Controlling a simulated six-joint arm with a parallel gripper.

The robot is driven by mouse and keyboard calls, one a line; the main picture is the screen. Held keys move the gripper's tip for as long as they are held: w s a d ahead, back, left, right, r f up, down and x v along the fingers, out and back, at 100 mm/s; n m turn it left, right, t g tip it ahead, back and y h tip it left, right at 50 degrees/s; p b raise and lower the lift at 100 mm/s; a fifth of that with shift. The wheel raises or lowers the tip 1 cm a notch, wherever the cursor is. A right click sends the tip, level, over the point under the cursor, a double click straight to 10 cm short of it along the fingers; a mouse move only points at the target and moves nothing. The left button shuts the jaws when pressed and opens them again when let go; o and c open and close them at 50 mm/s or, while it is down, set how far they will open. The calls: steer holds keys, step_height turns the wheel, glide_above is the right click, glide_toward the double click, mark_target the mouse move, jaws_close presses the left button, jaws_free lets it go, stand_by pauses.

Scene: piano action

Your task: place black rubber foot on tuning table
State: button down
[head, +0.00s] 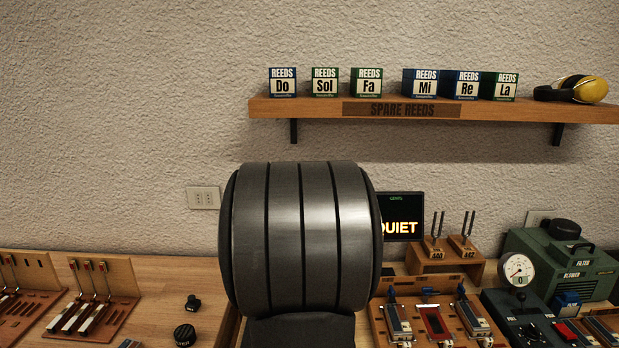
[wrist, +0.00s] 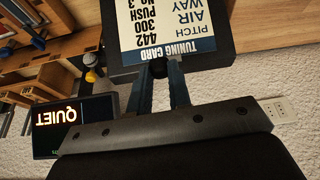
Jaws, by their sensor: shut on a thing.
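In the wrist view, my gripper (wrist: 160,74) is shut, with a small dark thing (wrist: 158,68) between its fingertips. It looks like the black rubber foot, but little of it shows. Just beyond the fingertips is a dark-edged board (wrist: 228,62) bearing a printed tuning card (wrist: 170,28). I cannot tell whether the held thing touches the board. The wooden table top (wrist: 275,28) shows beyond it. In the head view, my arm hides the gripper and the middle of the bench.
A lit QUIET display (head: 403,216) and tuning forks (head: 452,240) stand right of my arm. A green blower box (head: 560,262) is far right.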

steer(key=shift+m, duration=0.5)
steer(key=d, duration=0.1)
steer(key=s+d, duration=0.1)
steer(key=d, duration=0.2)
steer(key=shift+s+r, duration=0.15)
steer(key=shift+s, duration=0.25)
steer(key=w+a+f+n+y, duration=0.1)
steer(key=w+a+n, duration=0.15)
steer(key=a, duration=0.65)
steer(key=w+a+f+n, duration=0.1)
steer(key=w+a+n, duration=0.15)
steer(key=a, duration=0.65)
steer(key=n+g+y, duration=0.3)
steer(key=n, duration=0.5)
glide_above(44, 348)
steer(key=d, duration=0.2)
steer(key=f, duration=1.6)
steer(key=shift+s+a+f, duration=0.15)
steer(key=shift+a+f, duration=0.05)
steer(key=shift+a, duration=0.05)
steer(key=shift+s+a+f, duration=0.1)
steer(key=shift+a, duration=0.05)
steer(key=shift+f, duration=1.95)
